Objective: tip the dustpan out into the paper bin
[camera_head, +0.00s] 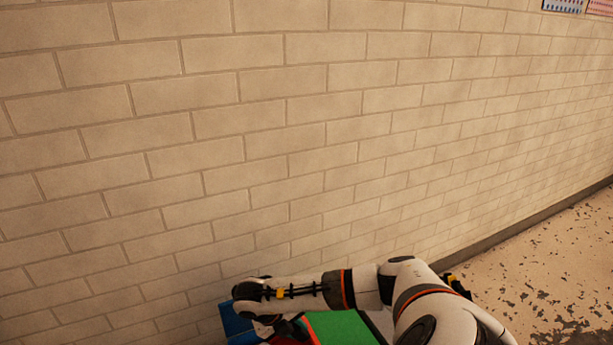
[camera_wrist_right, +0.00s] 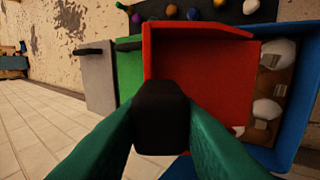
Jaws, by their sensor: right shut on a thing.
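A red dustpan (camera_wrist_right: 195,75) fills the middle of the right wrist view. Its black handle (camera_wrist_right: 160,115) is between the teal fingers of my right gripper (camera_wrist_right: 158,128), which is shut on it. The pan is over or beside a blue bin (camera_wrist_right: 298,120). White crumpled pieces (camera_wrist_right: 268,110) and brown pieces show inside that bin, to the right of the pan. A small white scrap (camera_wrist_right: 238,130) shows near the pan's lower right edge. In the head view, my right gripper (camera_head: 268,328) is at the bottom, by the blue bin (camera_head: 236,326). My left gripper is out of view.
A green bin (camera_wrist_right: 129,75) and a grey bin (camera_wrist_right: 98,75) stand left of the pan. A dark surface with coloured knobs (camera_wrist_right: 193,13) lies beyond. A brick wall (camera_head: 250,150) rises behind the bins. Tiled floor (camera_wrist_right: 40,125) is open at the left.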

